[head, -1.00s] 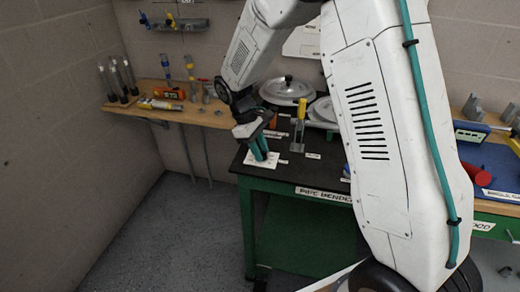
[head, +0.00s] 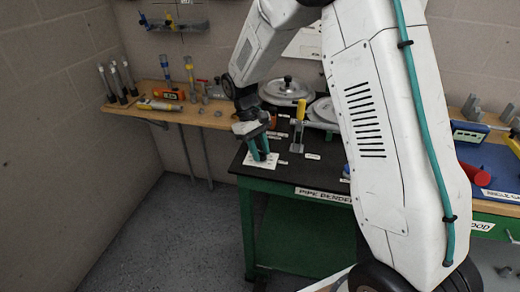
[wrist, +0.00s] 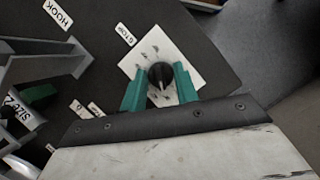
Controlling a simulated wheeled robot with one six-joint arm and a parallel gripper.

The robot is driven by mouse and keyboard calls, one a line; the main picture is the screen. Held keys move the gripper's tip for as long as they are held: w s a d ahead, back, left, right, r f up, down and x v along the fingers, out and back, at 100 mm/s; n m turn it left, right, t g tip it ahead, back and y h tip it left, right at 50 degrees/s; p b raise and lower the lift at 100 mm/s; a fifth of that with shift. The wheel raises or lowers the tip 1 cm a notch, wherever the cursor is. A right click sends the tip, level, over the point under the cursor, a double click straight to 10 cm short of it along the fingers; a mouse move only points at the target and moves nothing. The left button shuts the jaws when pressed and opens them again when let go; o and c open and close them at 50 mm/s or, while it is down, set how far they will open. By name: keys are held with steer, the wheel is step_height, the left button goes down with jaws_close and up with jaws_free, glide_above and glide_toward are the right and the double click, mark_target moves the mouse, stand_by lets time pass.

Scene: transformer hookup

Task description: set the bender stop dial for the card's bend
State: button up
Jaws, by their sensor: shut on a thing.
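The stop dial is a black round knob (wrist: 160,75) with a pale pointer line, on a white square plate (wrist: 185,62) with dark marks, in the wrist view. A label reading STOP (wrist: 126,34) lies beside the plate. My gripper (wrist: 160,88) has its two teal fingers on either side of the knob, shut on it. In the head view my gripper (head: 262,158) reaches down to the white plate (head: 258,162) at the bench's left front corner, and the knob is hidden behind the fingers. The card cannot be made out.
The bender (head: 299,125) with a yellow-topped handle stands right of my gripper on the black bench top (head: 310,175). In the wrist view, grey metal parts (wrist: 40,65) and a HOOK label (wrist: 58,13) lie at the left. Round lidded items (head: 287,91) stand behind.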

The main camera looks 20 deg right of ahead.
steer(key=shift+w, duration=0.1)
steer(key=o, duration=1)
steer(key=shift+c, duration=0.2)
steer(key=v, duration=0.7)
steer(key=shift+r, duration=0.4)
